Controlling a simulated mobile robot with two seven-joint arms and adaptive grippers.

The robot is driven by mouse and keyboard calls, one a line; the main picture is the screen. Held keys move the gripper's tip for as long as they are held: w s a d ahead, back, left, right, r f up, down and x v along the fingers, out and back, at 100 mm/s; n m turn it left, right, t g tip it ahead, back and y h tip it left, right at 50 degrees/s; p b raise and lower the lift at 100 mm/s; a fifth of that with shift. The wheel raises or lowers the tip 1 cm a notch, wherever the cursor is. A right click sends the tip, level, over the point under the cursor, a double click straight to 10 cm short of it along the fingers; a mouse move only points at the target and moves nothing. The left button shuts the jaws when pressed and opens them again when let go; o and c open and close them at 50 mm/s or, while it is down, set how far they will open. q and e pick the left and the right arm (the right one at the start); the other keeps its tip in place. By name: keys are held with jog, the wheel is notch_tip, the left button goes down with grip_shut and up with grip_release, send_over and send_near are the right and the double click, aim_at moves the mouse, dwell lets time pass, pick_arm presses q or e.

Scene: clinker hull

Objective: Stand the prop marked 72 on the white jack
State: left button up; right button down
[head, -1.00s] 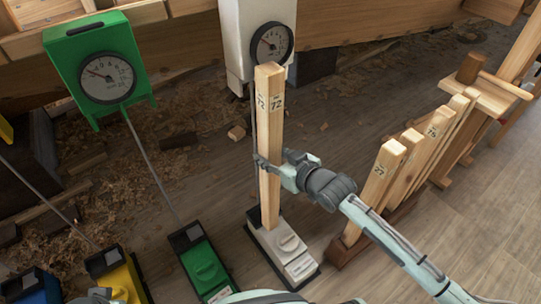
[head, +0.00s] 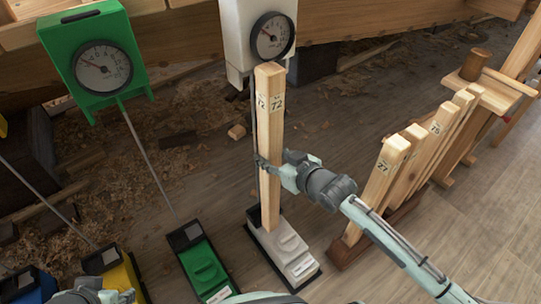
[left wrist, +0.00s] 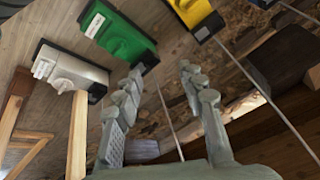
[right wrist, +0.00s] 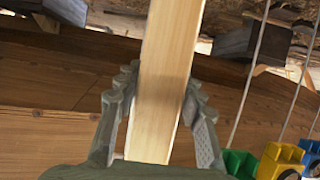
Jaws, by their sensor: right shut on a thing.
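The prop marked 72 (head: 270,150) is a long square wooden post, close to upright. My right gripper (head: 275,172) is shut on it around mid-height; the right wrist view shows the pale wood (right wrist: 165,80) between its fingers. The white jack (head: 284,248) is on the floor, and the prop's foot shows over its rear end, by the black pad. I cannot tell whether foot and jack touch. The left wrist view shows the jack (left wrist: 70,70) with the prop (left wrist: 77,140) by its dark end. My left gripper (left wrist: 162,70) is open and empty, low left in the head view.
Green (head: 205,270), yellow (head: 122,280) and blue (head: 28,285) jacks stand left of the white one. A white gauge box (head: 240,40) is behind the prop. Several other props (head: 385,175) stand in a rack at right. Shavings litter the floor behind.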

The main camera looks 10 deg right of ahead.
jog(key=shift+w+f+b, duration=0.1)
jog(key=shift+f+b, duration=0.4)
jog(key=shift+b, duration=0.2)
jog(key=shift+f+b, duration=0.45)
jog(key=shift+b, duration=0.1)
pick_arm(q)
jog(key=w+d+r+m+t+h+b, duration=0.1)
jog(key=w+d+r+t+h+b, duration=0.1)
jog(key=w+d+r+t+h, duration=0.3)
jog(key=shift+w+d+r+m+t, duration=0.3)
jog(key=shift+w+d+r+t, duration=2.45)
jog(key=shift+d+r, duration=1.55)
pick_arm(e)
jog(key=w+a+f, duration=0.1)
jog(key=w+a, duration=0.2)
jog(key=w, duration=0.4)
jog(key=shift+w, duration=0.15)
pick_arm(q)
jog(key=shift+w+a+r+g, duration=0.1)
jog(key=shift+w+r+g, duration=0.1)
jog(key=shift+w+g, duration=0.15)
pick_arm(e)
jog(key=shift+f, duration=0.1)
pick_arm(q)
jog(key=shift+f, duration=0.15)
pick_arm(e)
jog(key=shift+f, duration=0.45)
